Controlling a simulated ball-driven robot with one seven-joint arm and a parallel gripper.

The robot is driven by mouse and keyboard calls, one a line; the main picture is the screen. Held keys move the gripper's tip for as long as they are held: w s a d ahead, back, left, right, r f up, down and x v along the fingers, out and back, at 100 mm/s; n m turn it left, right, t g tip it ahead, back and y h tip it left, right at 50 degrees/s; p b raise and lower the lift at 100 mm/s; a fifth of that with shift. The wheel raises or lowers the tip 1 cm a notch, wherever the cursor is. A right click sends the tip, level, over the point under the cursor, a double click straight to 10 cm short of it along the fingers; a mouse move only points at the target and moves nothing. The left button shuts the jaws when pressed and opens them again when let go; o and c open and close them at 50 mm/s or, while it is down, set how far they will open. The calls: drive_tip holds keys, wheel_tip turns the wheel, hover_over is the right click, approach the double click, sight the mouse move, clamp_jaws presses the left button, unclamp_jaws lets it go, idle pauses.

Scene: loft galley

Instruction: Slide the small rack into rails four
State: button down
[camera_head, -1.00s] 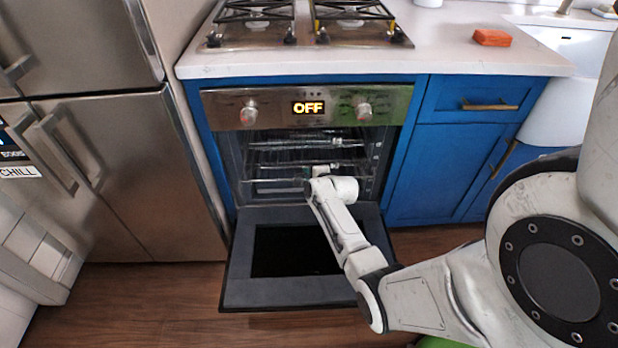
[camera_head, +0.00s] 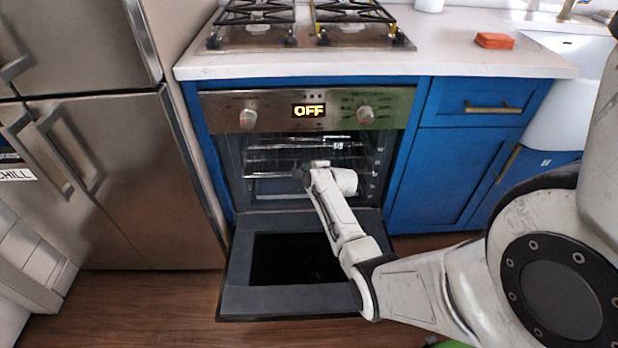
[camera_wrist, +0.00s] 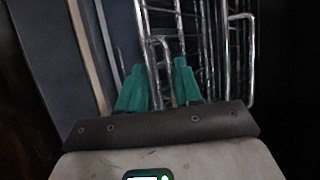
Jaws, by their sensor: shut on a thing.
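The oven (camera_head: 232,160) is open, its door (camera_head: 235,290) lowered flat in front. My gripper (camera_head: 318,165) reaches into the cavity from the front, partly hidden by my own wrist. In the wrist view its green fingertips (camera_wrist: 160,84) are shut on the looped front wire of the small rack (camera_wrist: 153,52). Shiny wire bars show around and beyond the fingers. In the head view metal rack bars (camera_head: 290,147) cross the cavity at upper and lower heights. I cannot tell which rail level the held rack is on.
A blue cabinet (camera_head: 445,175) stands right of the oven and a steel fridge (camera_head: 150,190) left. The counter (camera_head: 445,60) above carries a stove (camera_head: 300,38) and an orange sponge (camera_head: 494,40). The oven display reads OFF.

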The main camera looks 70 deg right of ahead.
sight(304, 155)
drive_tip(key=shift+w+d+r+b, duration=0.1)
drive_tip(key=shift+w+d+b, duration=0.4)
drive_tip(key=shift+d+b, duration=0.65)
drive_tip(key=shift+w+d+b, duration=0.5)
drive_tip(key=shift+d+b, duration=0.5)
drive_tip(key=shift+d, duration=0.25)
drive_tip(key=shift+w+d+r+b, duration=0.1)
drive_tip(key=shift+w+d+b, duration=0.4)
drive_tip(key=shift+d+b, duration=0.65)
drive_tip(key=c, duration=0.7)
unclamp_jaws()
drive_tip(key=p+v, duration=0.5)
drive_tip(key=v, duration=0.4)
drive_tip(key=shift+s+a, duration=0.1)
drive_tip(key=shift+s, duration=0.1)
drive_tip(key=shift+s+a+r, duration=0.2)
drive_tip(key=shift+s+a, duration=0.25)
drive_tip(key=shift+s, duration=0.05)
drive_tip(key=shift+a, duration=0.1)
